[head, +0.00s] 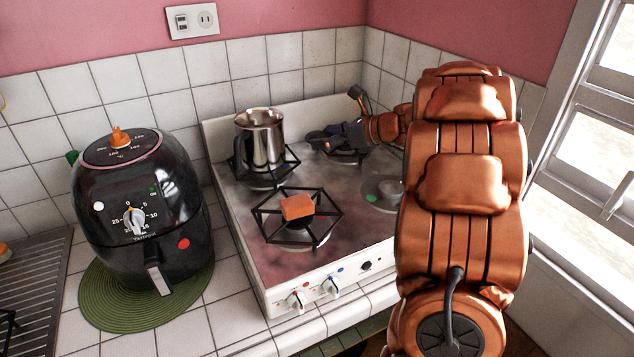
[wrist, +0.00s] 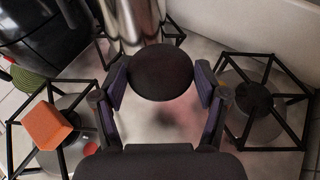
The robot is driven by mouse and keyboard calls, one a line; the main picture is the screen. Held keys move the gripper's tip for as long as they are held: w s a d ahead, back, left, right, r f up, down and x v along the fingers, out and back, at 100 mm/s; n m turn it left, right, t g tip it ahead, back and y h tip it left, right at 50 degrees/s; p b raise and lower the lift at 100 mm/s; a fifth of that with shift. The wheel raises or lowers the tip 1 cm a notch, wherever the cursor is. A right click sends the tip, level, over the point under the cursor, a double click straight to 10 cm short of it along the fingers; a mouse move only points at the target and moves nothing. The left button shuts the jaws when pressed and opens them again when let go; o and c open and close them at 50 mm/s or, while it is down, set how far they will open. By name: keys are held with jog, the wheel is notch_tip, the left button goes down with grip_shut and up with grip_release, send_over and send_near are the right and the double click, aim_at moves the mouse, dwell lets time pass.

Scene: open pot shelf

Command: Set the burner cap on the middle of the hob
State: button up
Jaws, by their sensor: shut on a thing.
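The burner cap (wrist: 161,73) is a round black disc in the wrist view. My gripper (wrist: 160,82) is shut on it, with one finger at each side of its rim. The cap is held above the hob, with a dark shadow on the surface below. In the head view my gripper (head: 326,138) reaches in from the right over the back of the hob (head: 345,262); the cap is hard to make out there. The hob is a white-edged cooktop with a stained, greyish top; its middle is bare.
A steel pot (head: 262,140) stands on the back left grate, close beyond the cap. An orange block (head: 297,207) sits on the front left grate (head: 310,232). A black air fryer (head: 140,205) stands left of the hob. Tiled walls close the back.

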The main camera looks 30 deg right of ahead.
aim_at(332, 184)
jog(key=f, duration=0.3)
jog(key=s+f+p, duration=0.1)
jog(key=f, duration=0.3)
jog(key=s+f+p, duration=0.1)
jog(key=f, duration=0.3)
jog(key=shift+d+f, duration=0.15)
jog(key=shift+d, duration=0.15)
jog(key=shift+f, duration=0.15)
jog(key=o, duration=1.2)
jog(key=shift+c, duration=0.2)
jog(key=b+v, duration=0.3)
jog(key=v, duration=0.9)
